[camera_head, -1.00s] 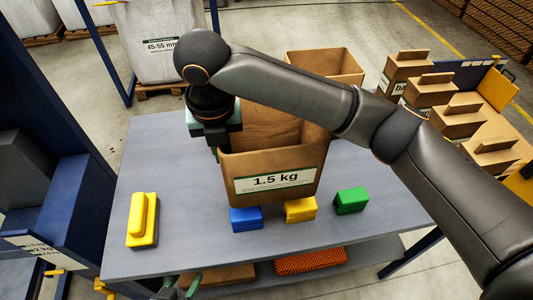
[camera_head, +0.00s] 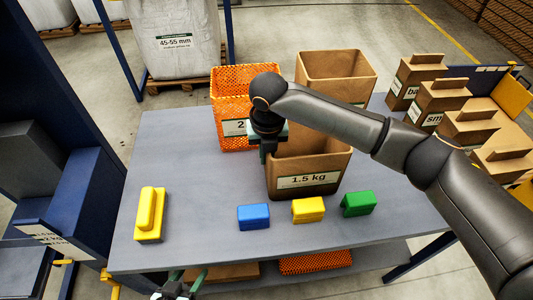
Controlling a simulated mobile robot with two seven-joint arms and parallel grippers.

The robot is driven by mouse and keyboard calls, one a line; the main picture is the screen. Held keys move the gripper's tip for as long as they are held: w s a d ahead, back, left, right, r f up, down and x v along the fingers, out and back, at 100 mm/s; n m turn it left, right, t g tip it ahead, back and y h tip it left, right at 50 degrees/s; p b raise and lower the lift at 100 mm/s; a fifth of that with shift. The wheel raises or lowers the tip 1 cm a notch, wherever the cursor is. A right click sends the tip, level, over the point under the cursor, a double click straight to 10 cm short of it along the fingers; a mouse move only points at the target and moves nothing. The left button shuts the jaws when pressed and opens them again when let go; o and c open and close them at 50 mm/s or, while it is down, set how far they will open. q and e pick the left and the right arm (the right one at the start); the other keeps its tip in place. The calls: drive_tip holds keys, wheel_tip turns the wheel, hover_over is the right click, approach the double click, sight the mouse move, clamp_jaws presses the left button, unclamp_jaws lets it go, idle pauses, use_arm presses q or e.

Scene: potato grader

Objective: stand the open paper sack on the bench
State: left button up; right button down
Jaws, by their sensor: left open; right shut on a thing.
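The open brown paper sack labelled 1.5 kg (camera_head: 310,180) is upright on the grey bench (camera_head: 190,190), or very close above it; I cannot tell if its base touches. My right gripper (camera_head: 265,150) is shut on the sack's left upper edge, with my arm crossing over the opening from the right. My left gripper (camera_head: 178,287) is at the bottom edge of the view, open and empty, in front of the bench's near edge.
Behind the sack stand an orange mesh container (camera_head: 228,105) and another open brown sack (camera_head: 335,75). Blue (camera_head: 253,217), yellow (camera_head: 308,209) and green (camera_head: 358,203) blocks line the near side. A yellow block (camera_head: 150,213) lies left.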

drive_tip(key=c, duration=1)
unclamp_jaws()
drive_tip(key=shift+f, duration=0.1)
drive_tip(key=r, duration=0.4)
drive_tip(key=s+r, duration=0.1)
drive_tip(key=r, duration=0.7)
drive_tip(key=shift+s+r, duration=0.15)
drive_tip(key=shift+s, duration=0.1)
